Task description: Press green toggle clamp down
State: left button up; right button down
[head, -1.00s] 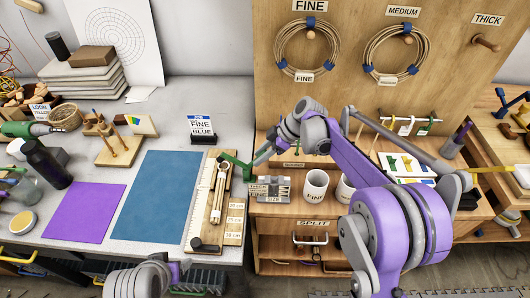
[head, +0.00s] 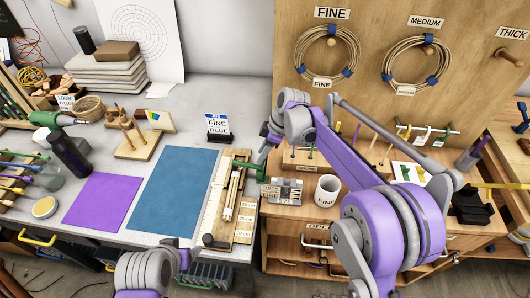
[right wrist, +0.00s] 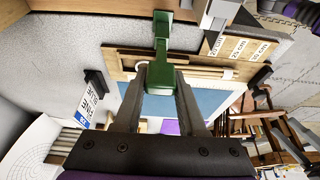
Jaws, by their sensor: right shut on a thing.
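The green toggle clamp (head: 252,173) sits at the right edge of the wooden jig board (head: 214,243), by the table's right side. My right gripper (head: 264,158) reaches it from above and is small and partly hidden in the head view. In the right wrist view, the clamp's green handle (right wrist: 162,48) runs between the two grey fingers (right wrist: 161,80), which are shut on it. Whether the clamp is fully down cannot be told. Pale cane strips (head: 233,190) lie along the board.
A blue mat (head: 175,195) and a purple mat (head: 103,198) lie left of the board. A FINE BLUE sign (head: 217,128) stands behind it. A metal block (head: 282,190) and a white FINE cup (head: 327,189) stand close by on the right bench.

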jog(key=shift+a+f, duration=0.1)
jog(key=shift+c, duration=2.4)
grip_release()
jog(key=v, duration=1)
jog(key=shift+r, duration=0.4)
jog(key=shift+s, duration=0.1)
